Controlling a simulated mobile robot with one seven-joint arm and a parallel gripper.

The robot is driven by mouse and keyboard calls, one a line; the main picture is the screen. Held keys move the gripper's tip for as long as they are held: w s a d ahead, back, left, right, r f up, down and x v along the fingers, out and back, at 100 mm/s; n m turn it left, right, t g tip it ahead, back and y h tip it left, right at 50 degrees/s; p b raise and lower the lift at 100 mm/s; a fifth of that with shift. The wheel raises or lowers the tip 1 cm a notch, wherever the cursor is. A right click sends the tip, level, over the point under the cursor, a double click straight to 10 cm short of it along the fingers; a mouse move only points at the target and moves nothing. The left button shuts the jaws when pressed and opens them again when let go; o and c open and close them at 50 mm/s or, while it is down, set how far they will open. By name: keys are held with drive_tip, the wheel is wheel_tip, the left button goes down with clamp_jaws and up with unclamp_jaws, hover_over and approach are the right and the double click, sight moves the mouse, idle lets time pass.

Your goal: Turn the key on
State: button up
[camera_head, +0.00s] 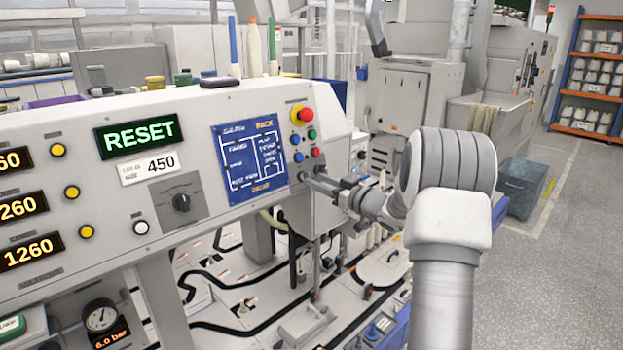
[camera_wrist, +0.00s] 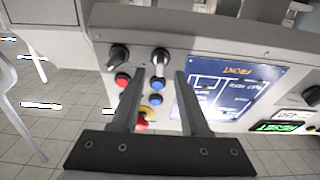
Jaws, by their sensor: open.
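Whether the fingers touch the key switch or panel I cannot tell.
A black knob (camera_wrist: 118,55) is left of the key switch. A red button (camera_wrist: 122,79) and blue button (camera_wrist: 158,83) are close by. The red emergency stop (camera_head: 302,115) and blue screen (camera_head: 250,155) share the panel. The floor (camera_head: 565,255) at right is clear.

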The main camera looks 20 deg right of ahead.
sight(310, 177)
drive_tip(key=shift+x, duration=1.55)
drive_tip(key=shift+c, duration=0.2)
clamp_jaws()
